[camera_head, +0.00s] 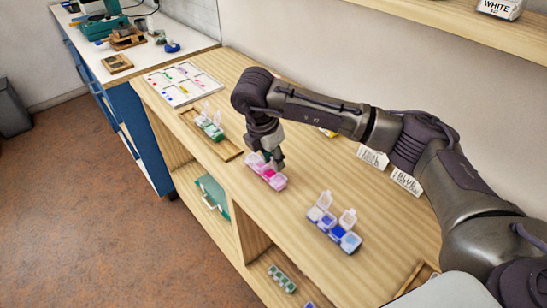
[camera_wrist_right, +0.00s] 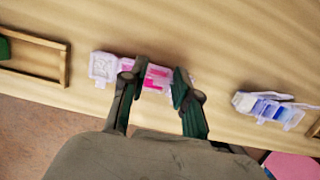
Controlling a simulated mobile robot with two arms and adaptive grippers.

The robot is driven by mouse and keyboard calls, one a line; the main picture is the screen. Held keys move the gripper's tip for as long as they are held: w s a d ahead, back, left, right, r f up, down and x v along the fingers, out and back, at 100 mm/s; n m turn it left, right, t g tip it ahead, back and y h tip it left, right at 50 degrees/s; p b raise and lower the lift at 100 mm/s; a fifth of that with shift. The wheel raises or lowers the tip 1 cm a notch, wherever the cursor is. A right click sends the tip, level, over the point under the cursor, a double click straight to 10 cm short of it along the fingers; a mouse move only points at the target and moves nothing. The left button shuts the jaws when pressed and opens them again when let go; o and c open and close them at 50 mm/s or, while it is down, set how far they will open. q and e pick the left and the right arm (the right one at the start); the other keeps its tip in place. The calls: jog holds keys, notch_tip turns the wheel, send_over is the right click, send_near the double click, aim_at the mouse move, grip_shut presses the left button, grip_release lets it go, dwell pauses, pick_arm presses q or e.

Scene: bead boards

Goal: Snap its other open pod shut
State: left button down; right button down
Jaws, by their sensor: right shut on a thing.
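A pink pod box (camera_head: 267,175) with clear lids stands on the wooden bench top, and my right gripper (camera_head: 271,160) is down on it. In the right wrist view the pink box (camera_wrist_right: 103,67) lies between and behind the fingers of my right gripper (camera_wrist_right: 160,78), which are closed on it. A pale clear lid or pod shows at the box's left end there; I cannot tell if it is open. The fingers hide part of the lids. My left gripper is not in view.
A blue pod box (camera_head: 334,230) with raised lids stands to the right, also in the wrist view (camera_wrist_right: 270,108). A green pod box (camera_head: 210,128) with raised lids sits on a wooden tray (camera_head: 229,153). A white bead board (camera_head: 153,80) lies farther back. Bare wood separates the boxes.

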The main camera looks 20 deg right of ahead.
jog(key=c, duration=0.8)
grip_release()
jog(key=shift+r, duration=0.1)
jog(key=v, duration=1.1)
jog(key=shift+a+r, duration=0.15)
jog(key=shift+r, duration=0.25)
jog(key=shift+c, duration=0.3)
